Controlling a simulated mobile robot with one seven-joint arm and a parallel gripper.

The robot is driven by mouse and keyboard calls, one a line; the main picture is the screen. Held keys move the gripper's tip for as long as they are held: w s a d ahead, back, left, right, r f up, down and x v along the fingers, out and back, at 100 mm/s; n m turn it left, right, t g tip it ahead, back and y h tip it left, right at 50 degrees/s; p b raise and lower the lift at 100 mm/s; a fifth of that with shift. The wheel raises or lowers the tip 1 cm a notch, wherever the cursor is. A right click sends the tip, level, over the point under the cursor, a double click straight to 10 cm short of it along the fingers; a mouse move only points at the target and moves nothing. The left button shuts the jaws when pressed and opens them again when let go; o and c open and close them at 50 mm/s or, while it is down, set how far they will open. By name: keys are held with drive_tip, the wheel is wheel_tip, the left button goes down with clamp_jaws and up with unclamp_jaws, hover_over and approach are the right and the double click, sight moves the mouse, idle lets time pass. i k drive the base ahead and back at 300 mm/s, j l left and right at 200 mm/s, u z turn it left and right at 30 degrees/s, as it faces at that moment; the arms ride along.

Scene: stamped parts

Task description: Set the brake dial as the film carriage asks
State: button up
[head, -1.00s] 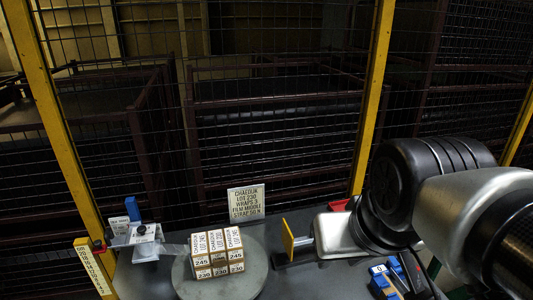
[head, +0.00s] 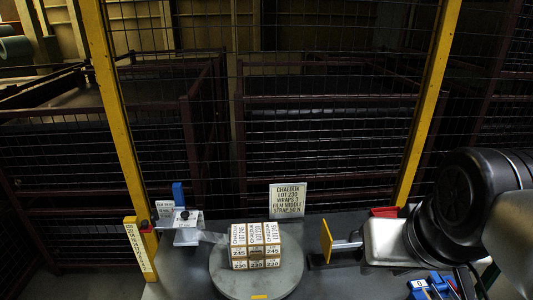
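The film carriage (head: 186,222) stands at the left of the grey bench, a pale metal fixture with a blue upright part and a small dark knob (head: 185,214) on its face. I cannot tell if this knob is the brake dial, and no setting on it is readable. Pale film runs from the carriage towards the cartons (head: 256,246) on the round turntable (head: 222,272). My gripper (head: 350,242) is at the right, its silver body pointing left, near an upright yellow plate (head: 326,241). Its fingers are too small and dark to judge, and it is well apart from the carriage.
A sign (head: 289,199) behind the turntable reads Chaeduk, lot 230, wraps 3, film middle, strap 50 N. A blue tool or fixture (head: 432,287) lies front right. A red tray (head: 384,211) sits behind my gripper. Yellow posts (head: 118,120) and mesh close off the back.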

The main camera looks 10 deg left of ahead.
sight(185, 214)
drive_tip(key=j+u, duration=0.85)
drive_tip(key=j+z, duration=0.3)
drive_tip(key=z, duration=0.2)
